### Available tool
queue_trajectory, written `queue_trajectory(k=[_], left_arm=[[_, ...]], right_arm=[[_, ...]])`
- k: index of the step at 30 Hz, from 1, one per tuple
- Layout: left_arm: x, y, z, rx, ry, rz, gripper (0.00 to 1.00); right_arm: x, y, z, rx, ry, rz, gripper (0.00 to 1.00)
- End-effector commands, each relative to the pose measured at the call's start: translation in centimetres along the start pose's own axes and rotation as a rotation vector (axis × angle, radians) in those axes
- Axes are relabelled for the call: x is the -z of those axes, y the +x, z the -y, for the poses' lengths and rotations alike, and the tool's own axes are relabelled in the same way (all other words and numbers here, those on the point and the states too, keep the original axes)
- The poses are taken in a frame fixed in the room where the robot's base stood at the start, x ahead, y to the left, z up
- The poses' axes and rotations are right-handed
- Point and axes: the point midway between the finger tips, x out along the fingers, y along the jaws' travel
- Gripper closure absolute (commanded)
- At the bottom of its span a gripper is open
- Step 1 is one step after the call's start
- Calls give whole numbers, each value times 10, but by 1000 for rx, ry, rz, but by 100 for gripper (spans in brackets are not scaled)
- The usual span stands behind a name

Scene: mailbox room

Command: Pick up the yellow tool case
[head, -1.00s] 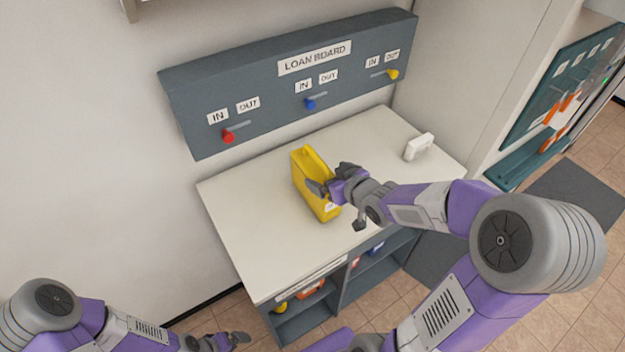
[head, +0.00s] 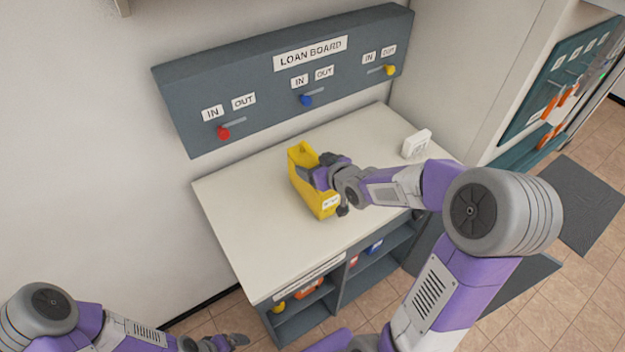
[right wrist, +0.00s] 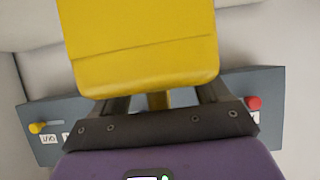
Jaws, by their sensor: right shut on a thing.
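In the right wrist view the case (right wrist: 145,45) fills the upper middle, between the dark fingers of the gripper (right wrist: 160,100). I cannot tell whether its base touches the counter. My left gripper (head: 232,340) is low at the bottom of the head view, away from the counter; its jaws are too small to read.
The loan board (head: 285,80) on the wall behind has red (head: 223,133), blue (head: 306,100) and yellow (head: 390,70) sliders. A small white block (head: 416,145) stands at the counter's right. Shelves below (head: 340,285) hold coloured items. The counter's front left is clear.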

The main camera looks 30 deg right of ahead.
Motion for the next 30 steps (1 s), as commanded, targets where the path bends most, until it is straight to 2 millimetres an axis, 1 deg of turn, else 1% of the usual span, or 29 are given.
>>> queue_trajectory(k=[1,9,20,23,26,30], left_arm=[[0,0,0,0,0,0,5],[0,0,0,0,0,0,5],[0,-2,-1,0,0,0,5],[0,-6,-2,0,0,0,5],[-1,-13,-5,0,0,0,5],[-1,-28,-10,0,0,0,5]], right_arm=[[0,0,0,-1,1,0,58],[0,0,-1,-1,1,0,100],[6,-2,-1,-2,-1,-9,100],[16,-8,0,-1,-2,-10,100],[33,-16,-1,-2,-3,-13,100],[58,-30,0,-2,-3,-12,100]])
